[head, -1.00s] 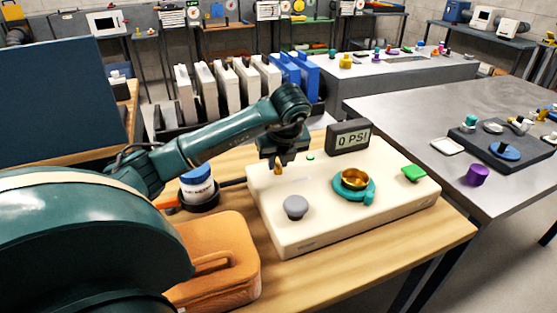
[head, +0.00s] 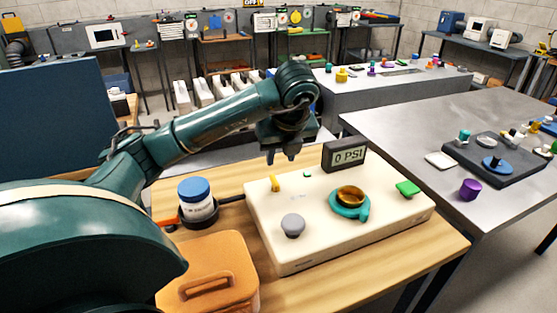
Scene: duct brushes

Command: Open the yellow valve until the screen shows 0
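The yellow valve (head: 275,183) is a small upright yellow handle at the back left of a cream box (head: 310,251) on the wooden table. The screen (head: 345,156) at the back of the box reads "0 PSI". My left gripper (head: 281,158) is above and just behind the yellow valve, pointing down and apart from it. Its two dark fingertips show a gap with nothing between them. My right gripper is not in view.
The box also carries a grey knob (head: 293,225), a brass cup on a teal ring (head: 363,213) and a green block (head: 408,188). A blue-lidded jar (head: 196,196) and an orange case (head: 208,277) lie left of the box. A grey table (head: 420,112) stands right.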

